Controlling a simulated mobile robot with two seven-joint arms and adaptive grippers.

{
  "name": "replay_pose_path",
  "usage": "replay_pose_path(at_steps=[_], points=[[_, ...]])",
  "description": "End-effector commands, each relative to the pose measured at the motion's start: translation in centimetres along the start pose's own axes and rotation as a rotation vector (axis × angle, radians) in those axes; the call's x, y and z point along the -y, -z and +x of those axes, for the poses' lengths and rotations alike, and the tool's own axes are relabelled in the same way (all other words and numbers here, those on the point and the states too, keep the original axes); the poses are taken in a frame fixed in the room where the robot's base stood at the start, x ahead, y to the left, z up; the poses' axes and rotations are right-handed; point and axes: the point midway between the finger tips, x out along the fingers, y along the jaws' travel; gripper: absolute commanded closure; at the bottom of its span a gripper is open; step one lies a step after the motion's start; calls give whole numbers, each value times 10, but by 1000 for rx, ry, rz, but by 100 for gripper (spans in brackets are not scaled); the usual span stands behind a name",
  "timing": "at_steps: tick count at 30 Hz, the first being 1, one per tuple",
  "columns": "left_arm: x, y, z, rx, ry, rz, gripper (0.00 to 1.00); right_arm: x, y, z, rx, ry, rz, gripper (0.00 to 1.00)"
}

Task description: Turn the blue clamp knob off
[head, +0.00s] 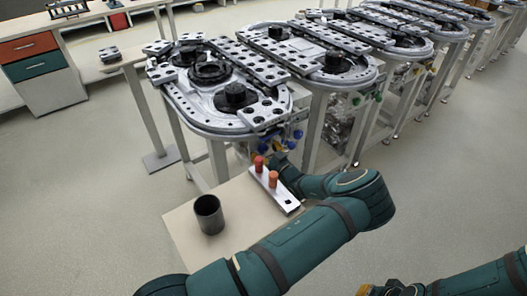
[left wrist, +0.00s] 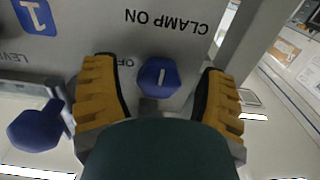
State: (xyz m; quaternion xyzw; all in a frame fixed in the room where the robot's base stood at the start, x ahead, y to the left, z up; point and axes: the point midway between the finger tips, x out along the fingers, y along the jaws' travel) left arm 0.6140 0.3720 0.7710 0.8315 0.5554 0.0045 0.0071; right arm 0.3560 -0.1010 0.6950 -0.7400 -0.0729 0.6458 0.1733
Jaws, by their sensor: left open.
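My left gripper (left wrist: 157,70) is open, one yellow finger on each side of the knob, with gaps visible at both sides. In the head view my left gripper (head: 280,157) is at the front of the nearest track station (head: 215,125), largely hidden by its arm. My right gripper (head: 392,288) is cut off at the bottom edge.
A second blue knob (left wrist: 37,125) stands left of the left finger in the wrist view, near a "LEVEL" label. Below the station, a small table (head: 185,235) holds a black cup (head: 209,214) and a white plate with red-orange pegs (head: 273,180). Floor is clear at the left.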

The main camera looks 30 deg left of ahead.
Motion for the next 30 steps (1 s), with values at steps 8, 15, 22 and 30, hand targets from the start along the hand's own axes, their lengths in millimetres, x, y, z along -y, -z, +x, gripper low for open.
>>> replay_pose_path(at_steps=[8, 15, 22, 30], points=[[0, 0, 8, 0, -1, 0, 28, 0, 0, 1, -1, 0, 0, 100], [0, 0, 8, 0, -1, 0, 58, 0, 0, 1, -1, 0, 0, 100], [0, 0, 8, 0, 0, 0, 96, 0, 0, 1, -1, 0, 0, 100], [0, 0, 8, 0, 0, -10, 96, 0, 0, 1, 0, 0, 0, 100]])
